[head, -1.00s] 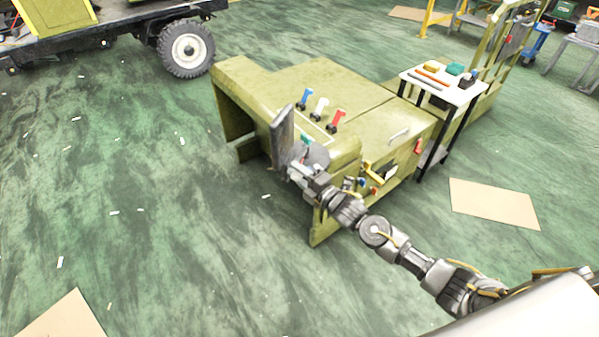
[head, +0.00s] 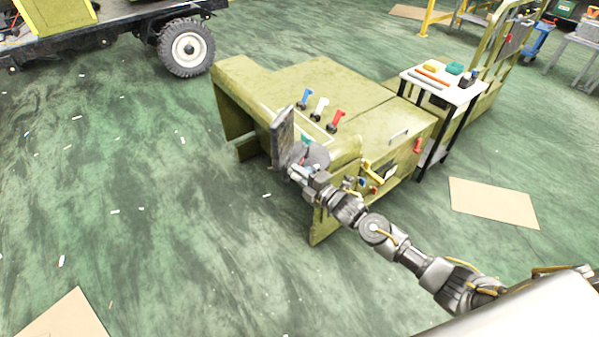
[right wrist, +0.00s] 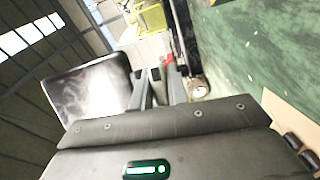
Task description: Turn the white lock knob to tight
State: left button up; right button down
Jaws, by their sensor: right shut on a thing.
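My right gripper (head: 298,170) is at the near corner of the olive chassis (head: 340,82), just below a dark upright panel (head: 283,137) and a grey round part (head: 316,156). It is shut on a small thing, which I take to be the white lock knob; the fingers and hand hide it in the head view. In the right wrist view the fingers (right wrist: 155,88) are close together, with a bit of red near their tips. A pale round part (right wrist: 196,87) lies just right of them. The knob's angle cannot be read. My left gripper is not in view.
Blue (head: 304,97), white (head: 320,108) and red (head: 336,121) levers stand on the chassis top. A yellow handle (head: 372,172) is on its near side, close to my right forearm. A small white-topped table (head: 436,88) stands behind. Flat cardboard (head: 493,203) lies on open floor.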

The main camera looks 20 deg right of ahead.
jog(key=m+p, duration=0.1)
jog(key=p, duration=0.1)
jog(key=m+g+p, duration=0.1)
jog(key=m, duration=0.1)
jog(key=shift+r+g+p, duration=0.25)
jog(key=shift+g+p, duration=0.05)
jog(key=shift+p, duration=0.05)
jog(key=m+g+p, duration=0.2)
jog(key=m+p, duration=0.1)
jog(key=shift+m, duration=0.4)
jog(key=m+g+y+p, duration=0.1)
jog(key=m+p, duration=0.1)
jog(key=m, duration=0.1)
jog(key=shift+f+g, duration=0.15)
jog(key=shift+g, duration=0.25)
jog(key=shift+m+g+y, duration=0.6)
jog(key=shift+m+g, duration=0.1)
jog(key=shift+m, duration=0.6)
jog(key=c, duration=1.4)
grip_release()
jog(key=shift+f, duration=0.1)
